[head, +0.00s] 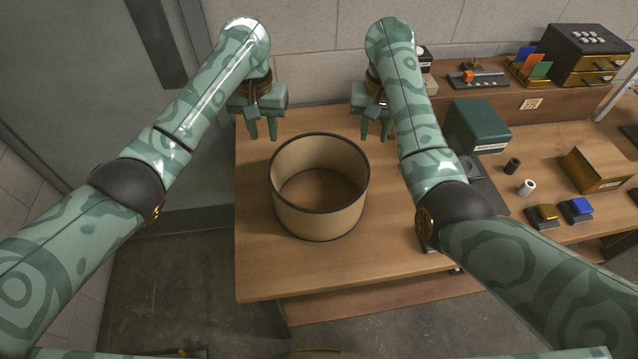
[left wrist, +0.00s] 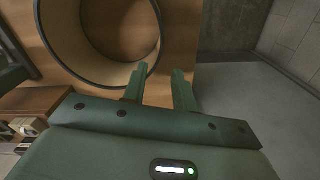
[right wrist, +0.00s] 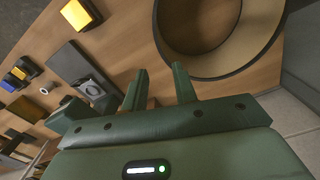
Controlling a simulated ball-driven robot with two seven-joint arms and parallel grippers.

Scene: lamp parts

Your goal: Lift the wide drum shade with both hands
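The wide drum shade (head: 320,217) is a tan open cylinder with dark rims, standing upright on the wooden table. My left gripper (head: 262,138) is above the table at the shade's back left, apart from it. My right gripper (head: 376,138) is above its back right, also apart. In the left wrist view, the shade (left wrist: 148,72) lies just beyond the fingers (left wrist: 164,78), which are spread with nothing between them. In the right wrist view, the shade (right wrist: 262,25) lies beyond the fingers (right wrist: 160,70), also spread and empty.
The table (head: 262,265) is clear in front of the shade. To the right are a green box (head: 478,128), a brass-coloured box (head: 597,168), small cylinders (head: 513,165) and blue and yellow blocks (head: 576,208). A raised shelf (head: 560,103) and wall stand behind.

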